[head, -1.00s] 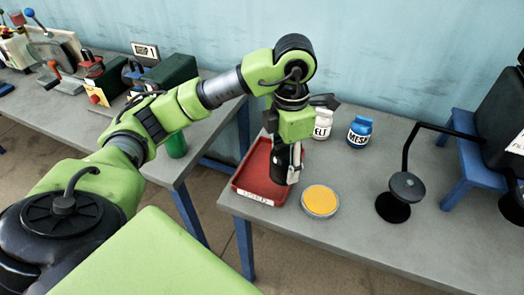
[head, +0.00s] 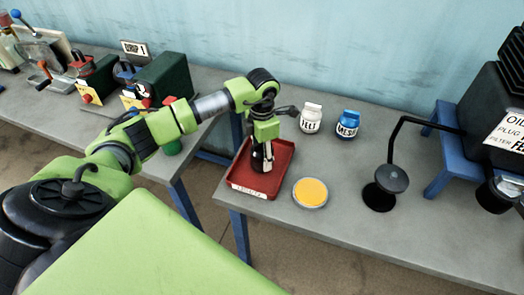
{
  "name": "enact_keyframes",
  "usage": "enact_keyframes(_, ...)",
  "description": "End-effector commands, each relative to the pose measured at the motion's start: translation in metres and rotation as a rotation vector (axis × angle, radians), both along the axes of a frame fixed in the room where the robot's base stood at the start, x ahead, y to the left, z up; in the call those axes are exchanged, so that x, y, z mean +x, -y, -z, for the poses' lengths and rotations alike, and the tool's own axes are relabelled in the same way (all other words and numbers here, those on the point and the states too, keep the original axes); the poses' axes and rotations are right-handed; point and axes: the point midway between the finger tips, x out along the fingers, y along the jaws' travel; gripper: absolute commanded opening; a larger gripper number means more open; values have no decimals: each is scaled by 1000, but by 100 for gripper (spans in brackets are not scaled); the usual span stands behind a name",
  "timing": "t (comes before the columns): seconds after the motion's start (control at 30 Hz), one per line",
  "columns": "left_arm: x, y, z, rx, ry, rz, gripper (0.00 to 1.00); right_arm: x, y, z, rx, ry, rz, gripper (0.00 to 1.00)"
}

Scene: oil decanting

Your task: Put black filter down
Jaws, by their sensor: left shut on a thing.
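My left gripper (head: 262,158) points down over the red tray (head: 283,160) and is shut on a dark thing, apparently the black filter (head: 258,166). The filter is partly hidden by the gripper, and both are dark, so its outline is hard to make out. It is within the tray's outline, low over its floor; I cannot tell whether it touches the floor. The tray has a white label on its front edge. My right gripper is not in view.
A round dish with yellow contents (head: 311,192) sits just right of the tray. White (head: 311,119) and blue (head: 347,124) labelled jars stand behind. A black stand (head: 379,196) and a dark machine on a blue support (head: 447,175) are farther right. The front right tabletop is clear.

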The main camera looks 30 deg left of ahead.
Motion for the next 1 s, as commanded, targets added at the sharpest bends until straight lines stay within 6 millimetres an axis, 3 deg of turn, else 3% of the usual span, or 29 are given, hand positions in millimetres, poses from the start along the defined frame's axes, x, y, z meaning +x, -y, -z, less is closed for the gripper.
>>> enact_keyframes(0.33, 1, 0, 5, 0, 2, 0, 20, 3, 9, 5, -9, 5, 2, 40)
enact_keyframes(0.37, 0, 0, 4, 0, 1, 0, 54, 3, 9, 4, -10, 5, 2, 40)
enact_keyframes(0.4, 0, 0, 4, -1, 1, 0, 65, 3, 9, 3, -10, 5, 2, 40)
enact_keyframes(0.77, 0, 0, 2, -1, 1, -1, 66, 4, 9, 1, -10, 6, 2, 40)
enact_keyframes(0.83, 0, 0, -2, -1, 1, -1, 66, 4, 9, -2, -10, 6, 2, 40)
enact_keyframes(1.0, 2, -1, -25, 1, 8, -1, 66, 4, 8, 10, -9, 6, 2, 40)
